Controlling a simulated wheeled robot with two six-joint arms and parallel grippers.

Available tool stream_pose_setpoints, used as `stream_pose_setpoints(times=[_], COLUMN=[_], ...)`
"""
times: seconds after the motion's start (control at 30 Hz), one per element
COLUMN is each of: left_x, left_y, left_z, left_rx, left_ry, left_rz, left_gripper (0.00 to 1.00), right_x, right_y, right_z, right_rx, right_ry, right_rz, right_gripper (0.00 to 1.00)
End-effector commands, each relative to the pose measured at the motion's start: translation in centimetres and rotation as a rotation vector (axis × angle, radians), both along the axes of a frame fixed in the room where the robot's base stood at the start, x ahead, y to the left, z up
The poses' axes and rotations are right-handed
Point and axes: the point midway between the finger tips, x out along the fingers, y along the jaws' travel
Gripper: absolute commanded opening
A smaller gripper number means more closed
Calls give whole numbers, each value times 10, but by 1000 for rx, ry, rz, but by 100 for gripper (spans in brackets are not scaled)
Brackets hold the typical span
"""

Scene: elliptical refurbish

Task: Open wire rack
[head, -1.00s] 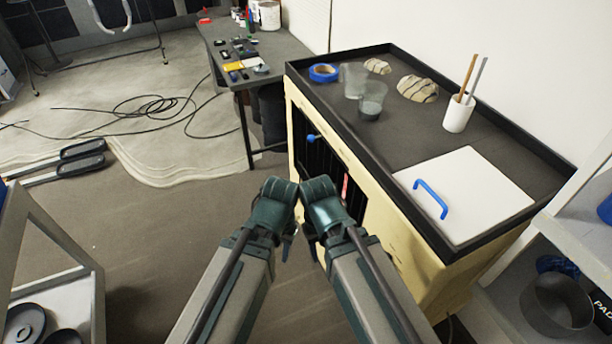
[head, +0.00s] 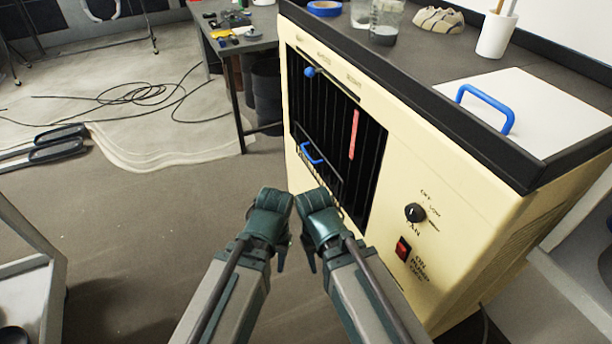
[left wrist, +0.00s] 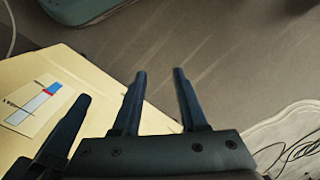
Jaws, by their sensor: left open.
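The wire rack (head: 328,188) shows as a thin dark frame low on the barred front opening of a cream cabinet (head: 395,165). A blue handle (head: 312,154) is at its upper left. The rack looks closed, lying close against the front. My left gripper (head: 283,257) is below and left of the rack, pointing down. In the left wrist view its two dark fingers (left wrist: 157,78) are apart with nothing between them. My right gripper (head: 308,260) is beside it, in front of the cabinet's lower edge, and its jaws are too hidden to judge. Neither gripper touches the rack.
A blue knob (head: 309,72) sits at the opening's top left. A dial (head: 414,212) and red switch (head: 403,247) are to its right. Glass cups (head: 385,20) and a white lid (head: 530,105) are on top.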

Motion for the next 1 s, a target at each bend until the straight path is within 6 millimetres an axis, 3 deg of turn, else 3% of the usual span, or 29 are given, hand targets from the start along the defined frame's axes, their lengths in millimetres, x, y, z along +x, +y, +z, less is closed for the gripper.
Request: stream_pose_setpoints(times=[0.03, 0.1, 0.37, 0.5, 0.77, 1.0], left_x=[2, 5, 26, 62, 138, 200], left_y=[3, 7, 29, 41, 1, -48], left_z=[-33, -51, -103, -121, -84, -10], left_rx=[-3, -8, -62, -184, -547, -986], left_ry=[-2, -6, -48, -153, -430, -668], left_rz=[10, 23, 115, 236, 454, 726], left_gripper=[42, 42, 42, 42, 42, 42], right_x=[0, 0, 0, 0, 0, 0], right_y=[0, 0, 0, 0, 0, 0], right_z=[-33, -51, -102, -122, -120, -120], right_rx=[0, -1, -1, 0, 0, 0], right_ry=[0, -1, -1, -2, -2, -2], right_rz=[1, 2, 4, 5, 6, 6], right_gripper=[50, 50, 50, 50, 50, 50])
